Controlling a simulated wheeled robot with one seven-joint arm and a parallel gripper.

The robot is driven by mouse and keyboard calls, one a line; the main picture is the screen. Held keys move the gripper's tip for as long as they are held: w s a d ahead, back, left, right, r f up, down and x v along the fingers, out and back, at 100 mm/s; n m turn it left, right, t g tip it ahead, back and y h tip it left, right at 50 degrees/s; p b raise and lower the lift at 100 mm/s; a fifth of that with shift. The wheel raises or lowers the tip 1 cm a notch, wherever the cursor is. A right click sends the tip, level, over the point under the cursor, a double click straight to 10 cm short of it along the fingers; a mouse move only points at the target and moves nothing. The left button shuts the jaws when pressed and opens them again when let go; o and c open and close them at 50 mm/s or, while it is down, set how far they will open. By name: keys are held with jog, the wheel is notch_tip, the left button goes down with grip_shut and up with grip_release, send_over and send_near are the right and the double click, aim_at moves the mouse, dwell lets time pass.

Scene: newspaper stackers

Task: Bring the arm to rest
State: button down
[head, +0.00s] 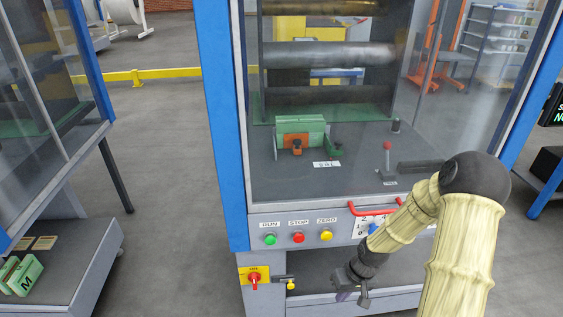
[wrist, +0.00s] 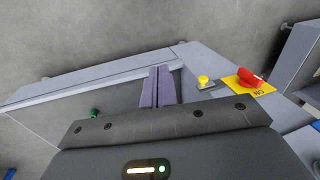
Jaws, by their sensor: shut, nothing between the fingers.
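My gripper (head: 347,294) hangs low in front of the stacker machine (head: 225,130), below its button panel and to the right of the red switch. In the wrist view its two purple fingers (wrist: 157,88) lie side by side, shut with nothing between them. My arm (head: 462,245) comes in from the lower right of the head view, bent at a dark elbow. The red rotary switch (head: 254,278) on a yellow plate is left of the gripper; it also shows in the wrist view (wrist: 249,78).
The panel has a green RUN button (head: 270,239), a red STOP button (head: 298,237) and a yellow ZERO button (head: 326,235). A red handle (head: 372,211) sits by the arm. Another machine (head: 70,245) stands at left, with bare floor (head: 165,190) between.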

jog(key=s+a+r+m+t+h, duration=0.1)
jog(key=s+r, duration=0.4)
jog(key=r, duration=0.5)
jog(key=s+a+r+m+t+h, duration=0.15)
jog(key=s+r, duration=0.25)
jog(key=r, duration=0.6)
jog(key=w+p+v, duration=0.2)
jog(key=p+v, duration=1)
jog(key=p, duration=0.1)
jog(key=w+r+p+v, duration=0.1)
jog(key=w+p+v, duration=0.2)
jog(key=p+v, duration=1)
jog(key=shift+r+n+p, duration=0.3)
jog(key=shift+r+n, duration=0.05)
jog(key=shift+r, duration=0.1)
jog(key=shift+d, duration=0.15)
